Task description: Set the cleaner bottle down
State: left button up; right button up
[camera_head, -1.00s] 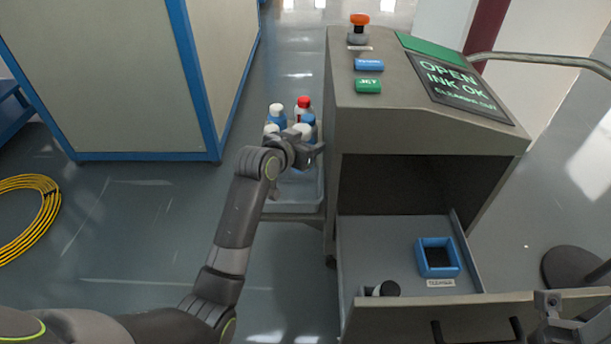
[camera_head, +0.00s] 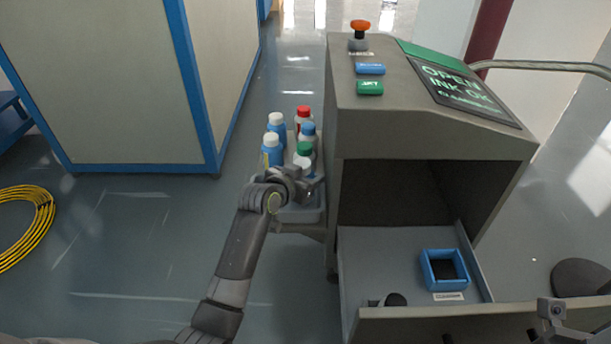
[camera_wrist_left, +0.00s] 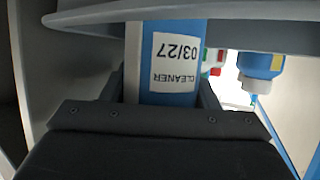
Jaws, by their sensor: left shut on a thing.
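The cleaner bottle (camera_wrist_left: 172,65) is blue and white with a label reading CLEANER 03/27, and it stands between my left gripper's fingers in the wrist view. My left gripper (camera_head: 306,187) is shut on it at the side tray (camera_head: 300,215) left of the machine. In the head view a white cap (camera_head: 302,167) shows just behind the gripper; the bottle's body is mostly hidden there. Whether its base touches the tray cannot be told. My right gripper (camera_head: 552,312) shows only partly at the lower right; its jaws are unclear.
Several other bottles stand close behind, including a red-capped one (camera_head: 303,116) and a green-capped one (camera_head: 304,150). The machine (camera_head: 420,125) is close on the right, its drawer (camera_head: 385,260) open with a blue square holder (camera_head: 443,268).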

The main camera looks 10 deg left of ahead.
pick_arm(q)
jog(key=shift+f, duration=0.5)
jog(key=o, duration=0.8)
